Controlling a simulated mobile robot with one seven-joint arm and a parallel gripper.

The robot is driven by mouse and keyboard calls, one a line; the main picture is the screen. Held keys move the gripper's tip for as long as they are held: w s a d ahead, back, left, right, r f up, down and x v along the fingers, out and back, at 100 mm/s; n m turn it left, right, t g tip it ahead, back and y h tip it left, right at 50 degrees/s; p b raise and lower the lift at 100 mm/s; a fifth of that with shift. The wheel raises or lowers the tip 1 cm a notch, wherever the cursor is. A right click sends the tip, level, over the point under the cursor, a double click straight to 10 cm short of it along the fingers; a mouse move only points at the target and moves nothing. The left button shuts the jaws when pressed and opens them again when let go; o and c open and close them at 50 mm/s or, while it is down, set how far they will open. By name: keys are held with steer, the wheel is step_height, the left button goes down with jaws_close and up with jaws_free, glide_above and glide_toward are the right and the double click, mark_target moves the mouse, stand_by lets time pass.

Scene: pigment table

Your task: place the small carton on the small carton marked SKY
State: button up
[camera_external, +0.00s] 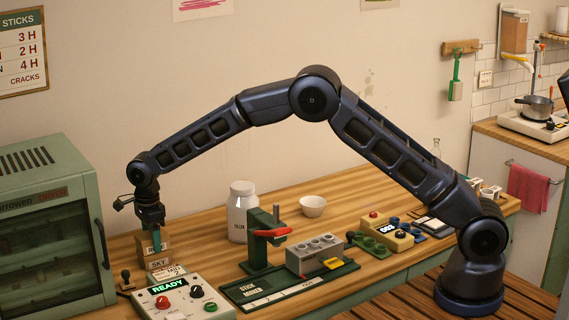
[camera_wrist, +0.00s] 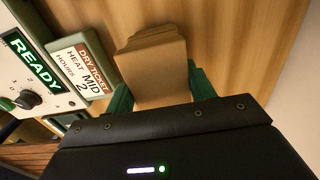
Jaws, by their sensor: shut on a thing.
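My gripper (camera_external: 156,240) points down at the left of the bench, with its green fingers shut on a small brown carton (camera_external: 166,246). The carton's label is partly hidden by a finger. Directly below it is the small carton marked SKY (camera_external: 158,265). The two look stacked, but I cannot tell whether they touch or a thin gap is left. In the wrist view the held carton (camera_wrist: 155,72) sits between the fingers, and brown edges just beyond its far end may be the lower carton.
A control box reading READY (camera_external: 168,296) and a HEAT/HOURS card (camera_external: 166,274) are close in front. A green oven-like cabinet (camera_external: 50,220) stands at left. A white jar (camera_external: 241,212) and a green press (camera_external: 263,240) stand to the right. Bench behind the cartons is clear.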

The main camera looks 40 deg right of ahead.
steer(key=o, duration=1)
steer(key=shift+f, duration=0.1)
steer(key=shift+o, duration=0.2)
